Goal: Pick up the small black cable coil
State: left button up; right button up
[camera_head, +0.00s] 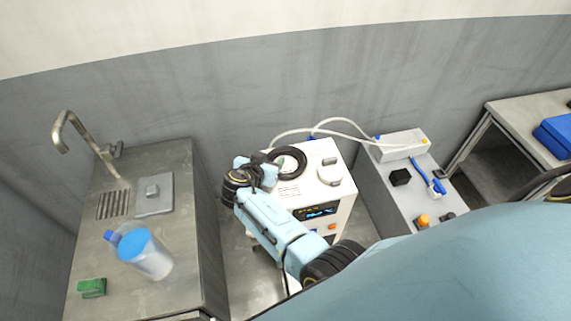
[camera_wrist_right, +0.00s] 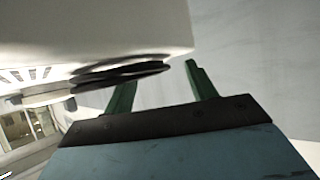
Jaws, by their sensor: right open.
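The small black cable coil (camera_head: 291,151) lies on the top of a white machine (camera_head: 325,155), towards its back left. In the right wrist view the coil (camera_wrist_right: 115,76) shows nearly edge-on as a thin dark ring. My right gripper (camera_head: 268,164) is at the left side of the coil. Its two green fingers are apart in the wrist view (camera_wrist_right: 162,75), with nothing clamped. The coil's edge shows by the left finger and reaches into the gap; I cannot tell whether they touch. My left gripper is not in view.
A round white knob or cap (camera_head: 330,175) stands right of the coil. A pale hose (camera_head: 345,137) runs behind it to a white box (camera_head: 400,146). A steel sink counter (camera_head: 190,245) with a blue-lidded container (camera_head: 145,254) is at left. A grey bench (camera_head: 395,205) with small items is at right.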

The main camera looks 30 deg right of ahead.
jog(key=shift+w+d+f, duration=0.3)
jog(key=shift+w+d, duration=0.05)
